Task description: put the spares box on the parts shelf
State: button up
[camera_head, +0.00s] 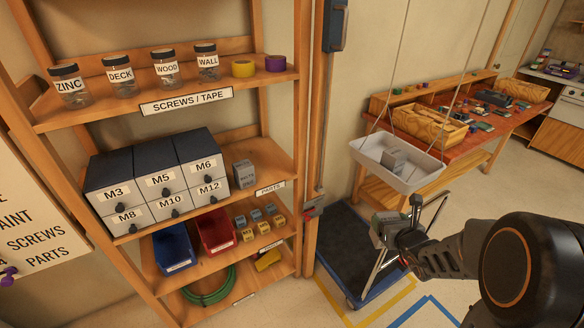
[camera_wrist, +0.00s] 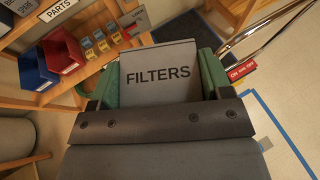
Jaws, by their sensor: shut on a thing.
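My gripper (camera_wrist: 158,78) is shut on a grey box labelled FILTERS (camera_wrist: 158,62), with a green finger on each side of it. In the head view my gripper (camera_head: 390,230) holds this box in front of the blue cart, right of the shelving unit. Another grey box (camera_head: 393,160) lies in the hanging white tray (camera_head: 420,173). I cannot tell which box is the spares box.
The upper shelf (camera_head: 215,95) holds jars and tape rolls. Below the parts shelf are a blue bin (camera_head: 173,250), a red bin (camera_head: 215,231) and several small boxes. The blue cart (camera_head: 345,255) stands right of the shelving upright. A workbench (camera_head: 480,135) stands behind.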

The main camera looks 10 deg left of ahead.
aim_at(265, 173)
jog(key=u, duration=0.55)
jog(key=k, duration=1.2)
jog(key=u, duration=1.2)
jog(key=i, duration=1.4)
jog(key=z, duration=0.85)
jog(key=i, duration=1.1)
jog(key=z, duration=0.3)
